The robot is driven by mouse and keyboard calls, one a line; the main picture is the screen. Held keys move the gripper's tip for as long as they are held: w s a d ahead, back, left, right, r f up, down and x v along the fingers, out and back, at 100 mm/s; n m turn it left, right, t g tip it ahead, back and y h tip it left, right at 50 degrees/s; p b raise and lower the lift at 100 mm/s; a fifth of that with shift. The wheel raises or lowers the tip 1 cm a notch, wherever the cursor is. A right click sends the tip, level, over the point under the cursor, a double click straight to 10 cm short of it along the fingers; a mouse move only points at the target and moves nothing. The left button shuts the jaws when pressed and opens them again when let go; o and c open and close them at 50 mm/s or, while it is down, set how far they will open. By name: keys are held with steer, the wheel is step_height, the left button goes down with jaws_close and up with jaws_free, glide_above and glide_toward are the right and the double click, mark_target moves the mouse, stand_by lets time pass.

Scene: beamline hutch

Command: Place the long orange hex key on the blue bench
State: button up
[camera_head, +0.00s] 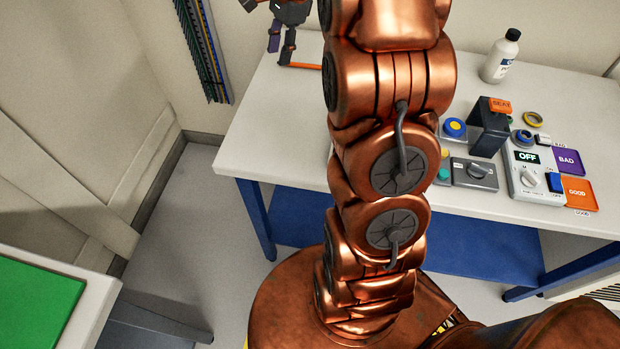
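A thin orange rod, which looks like the long orange hex key (304,66), lies at the far left of a white-topped bench with blue legs and a blue lower shelf (480,244). Its right end is hidden behind my arm. My gripper (281,56) is at the top of the view, cut off by the frame edge. Its two fingers point down and stand apart, with the right fingertip at the rod's left end. I cannot tell whether they touch. I see nothing held between the fingers.
On the bench's right are a white bottle (500,57), a dark bracket (489,128), a control box marked OFF (532,180), a purple BAD tray (568,161) and an orange GOOD tray (578,194). A green-topped surface (38,305) is at lower left. Bare benchtop shows left of my arm.

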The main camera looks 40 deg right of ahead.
steer(key=s+a+n+g+h, duration=0.1)
steer(key=s+a+n+g, duration=0.1)
steer(key=s+a+n, duration=1.25)
steer(key=s+a+f+n+h, duration=0.1)
steer(key=s+f+n, duration=0.1)
steer(key=s, duration=0.7)
steer(key=s+a+f+n+g, duration=0.1)
steer(key=s+f+n, duration=0.1)
steer(key=s, duration=0.8)
steer(key=shift+a+h, duration=0.15)
steer(key=shift+h, duration=0.25)
